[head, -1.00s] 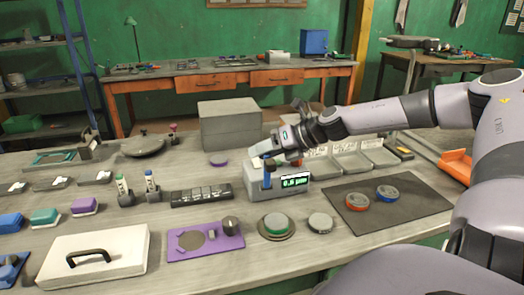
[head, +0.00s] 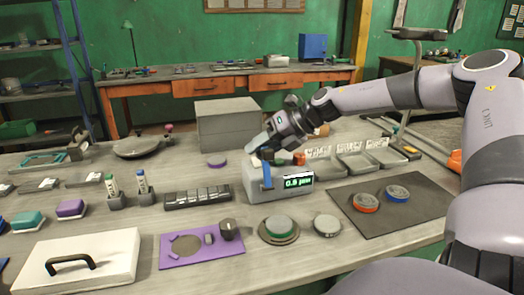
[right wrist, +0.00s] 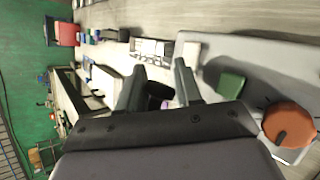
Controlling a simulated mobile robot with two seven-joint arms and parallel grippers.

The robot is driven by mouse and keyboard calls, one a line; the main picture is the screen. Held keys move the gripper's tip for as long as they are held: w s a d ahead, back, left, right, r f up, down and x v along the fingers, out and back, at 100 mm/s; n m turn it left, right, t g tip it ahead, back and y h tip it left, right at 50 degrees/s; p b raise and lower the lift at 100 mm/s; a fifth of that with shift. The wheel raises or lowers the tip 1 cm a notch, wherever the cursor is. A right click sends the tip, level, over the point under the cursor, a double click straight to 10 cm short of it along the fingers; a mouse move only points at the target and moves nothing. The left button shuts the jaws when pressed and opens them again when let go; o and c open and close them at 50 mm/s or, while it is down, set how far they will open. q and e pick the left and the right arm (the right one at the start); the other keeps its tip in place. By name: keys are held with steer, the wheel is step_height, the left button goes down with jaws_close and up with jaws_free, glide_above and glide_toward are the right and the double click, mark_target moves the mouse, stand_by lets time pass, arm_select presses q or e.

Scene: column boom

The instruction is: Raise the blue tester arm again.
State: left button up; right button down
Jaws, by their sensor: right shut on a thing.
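The grey tester (head: 254,184) stands on the bench, with a lit green display (head: 298,182) on its front. Its blue arm (head: 267,174) rises upright at the tester's left part, with its top at the gripper. My right gripper (head: 258,146) is just above the tester and shut on the blue tester arm; the gripped part is mostly hidden in the head view. In the right wrist view the two fingers (right wrist: 160,84) stand apart with a dark piece between them, too small to make out. My left gripper is not in view.
A large grey block (head: 226,128) stands behind the tester. A black segmented strip (head: 197,197) lies left of it. A round pad with a green part (head: 279,228) is in front. A dark mat (head: 395,215) with red and blue round pieces lies to the right.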

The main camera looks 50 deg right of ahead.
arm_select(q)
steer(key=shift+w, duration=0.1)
arm_select(e)
steer(key=shift+s+f, duration=0.25)
steer(key=shift+f, duration=0.4)
steer(key=c, duration=0.9)
jaws_free()
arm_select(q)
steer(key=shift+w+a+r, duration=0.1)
arm_select(e)
steer(key=shift+o, duration=0.2)
steer(key=shift+r, duration=0.2)
